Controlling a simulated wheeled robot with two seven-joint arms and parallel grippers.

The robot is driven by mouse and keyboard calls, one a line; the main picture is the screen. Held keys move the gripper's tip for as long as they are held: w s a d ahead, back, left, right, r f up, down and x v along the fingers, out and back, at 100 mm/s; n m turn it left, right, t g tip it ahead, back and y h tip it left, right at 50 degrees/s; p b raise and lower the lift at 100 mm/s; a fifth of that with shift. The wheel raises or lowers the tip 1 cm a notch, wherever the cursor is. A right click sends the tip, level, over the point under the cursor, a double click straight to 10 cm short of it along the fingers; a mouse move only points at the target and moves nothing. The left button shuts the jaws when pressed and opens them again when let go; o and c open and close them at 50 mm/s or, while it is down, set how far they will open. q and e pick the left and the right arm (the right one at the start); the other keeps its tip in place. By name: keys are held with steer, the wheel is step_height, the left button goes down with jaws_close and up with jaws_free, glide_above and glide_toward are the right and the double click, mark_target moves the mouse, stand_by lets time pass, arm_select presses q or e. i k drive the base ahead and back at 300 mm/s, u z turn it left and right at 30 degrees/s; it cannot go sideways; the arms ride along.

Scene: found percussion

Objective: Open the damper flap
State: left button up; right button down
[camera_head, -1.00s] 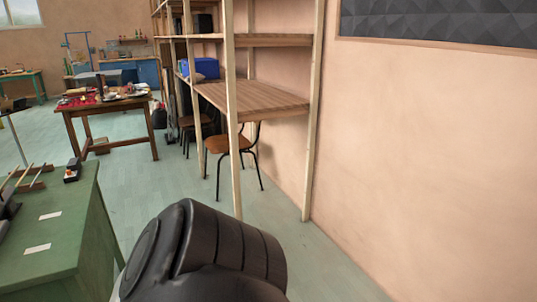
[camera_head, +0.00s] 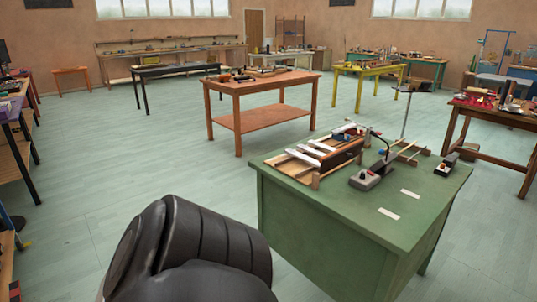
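I cannot make out a damper flap for certain. The green table (camera_head: 345,215) stands to the right of centre in front of me. On it is a wooden instrument (camera_head: 318,158) with pale bars on top. A grey box with a red button (camera_head: 372,174) sits beside it, and a smaller dark box (camera_head: 447,164) sits near the table's right end. Part of my own black arm shows at the bottom left of centre. Neither gripper is in view.
Two white cards (camera_head: 389,213) lie on the green table. A brown wooden table (camera_head: 262,88) stands behind it, with a yellow table (camera_head: 368,75) farther right. A purple-topped bench (camera_head: 12,105) is at the far left. The floor (camera_head: 120,180) at left is clear.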

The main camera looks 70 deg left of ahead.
mark_target(329, 162)
steer(key=u, duration=1.9)
steer(key=i, duration=0.15)
steer(key=u, duration=0.05)
